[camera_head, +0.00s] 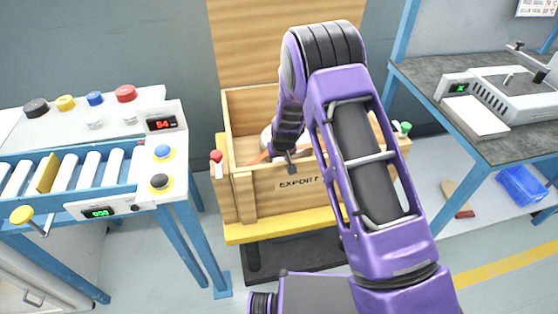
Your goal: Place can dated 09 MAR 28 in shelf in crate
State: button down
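The wooden crate (300,202), marked EXPORT on its front, stands open in the middle on a yellow-edged stand. Its tall lid panel rises behind it. My gripper (290,160) points down over the crate, close behind its front wall. My arm covers much of the crate's inside and right part. A small whitish shape (265,137) shows beside my wrist inside the crate; I cannot tell what it is. Orange strips also show near the gripper. The fingers are too small and dark to tell whether they hold anything. No can with a readable date and no clear shelf shows.
A bench with rollers (90,167), a red display (162,124) and coloured round caps (125,93) stands at left. A grey bench (425,77) with a machine (515,90) stands at right, a blue bin (521,186) below it. Red and green knobs top the crate's front corners.

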jog(key=shift+c, duration=1.3)
grip_release()
jog(key=shift+f, duration=0.1)
jog(key=shift+r, duration=0.4)
jog(key=p+v, duration=0.1)
jog(key=v, duration=1)
jog(key=shift+s+r+p, duration=0.2)
jog(key=shift+s+p, duration=0.05)
jog(key=shift+p, duration=0.05)
jog(key=shift+d, duration=0.1)
